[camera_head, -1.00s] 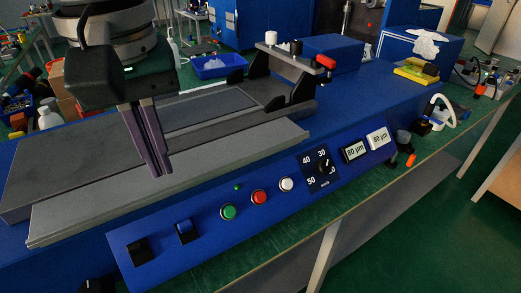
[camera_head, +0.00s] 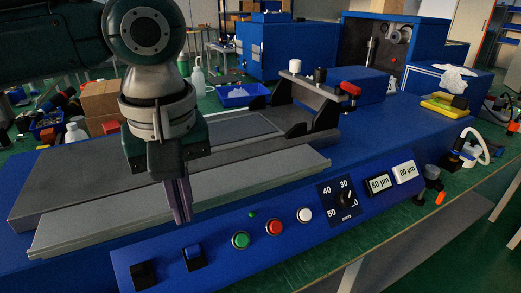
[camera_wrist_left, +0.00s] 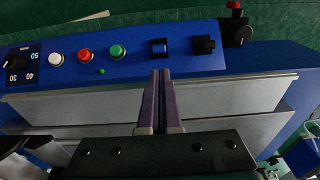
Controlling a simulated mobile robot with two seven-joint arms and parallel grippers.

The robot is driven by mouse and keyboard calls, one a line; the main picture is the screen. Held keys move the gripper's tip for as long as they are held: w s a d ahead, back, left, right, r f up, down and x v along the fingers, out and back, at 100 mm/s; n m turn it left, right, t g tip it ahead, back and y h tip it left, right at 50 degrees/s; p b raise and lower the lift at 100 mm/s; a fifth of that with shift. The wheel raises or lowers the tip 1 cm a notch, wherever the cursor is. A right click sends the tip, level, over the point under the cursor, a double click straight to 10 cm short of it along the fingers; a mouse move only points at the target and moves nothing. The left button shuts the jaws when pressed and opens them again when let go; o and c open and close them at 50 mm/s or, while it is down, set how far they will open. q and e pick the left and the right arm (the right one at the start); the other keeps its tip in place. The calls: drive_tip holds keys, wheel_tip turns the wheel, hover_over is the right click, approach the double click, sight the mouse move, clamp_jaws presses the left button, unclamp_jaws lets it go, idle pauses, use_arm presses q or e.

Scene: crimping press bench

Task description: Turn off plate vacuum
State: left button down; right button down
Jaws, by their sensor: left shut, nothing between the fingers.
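My left gripper (camera_head: 182,219) is shut and empty, its two purple fingers pointing down just behind the front control panel. No label naming the plate vacuum is readable. My right gripper is not in view.
A grey machine bed (camera_head: 75,180) lies behind. A red-topped black knob (camera_wrist_left: 236,30) is beyond the black switch.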

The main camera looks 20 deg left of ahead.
sight(187, 226)
use_arm(q)
drive_tip(key=shift+w+a+f, duration=0.1)
drive_tip(key=shift+w+f, duration=0.05)
drive_tip(key=shift+f, duration=2)
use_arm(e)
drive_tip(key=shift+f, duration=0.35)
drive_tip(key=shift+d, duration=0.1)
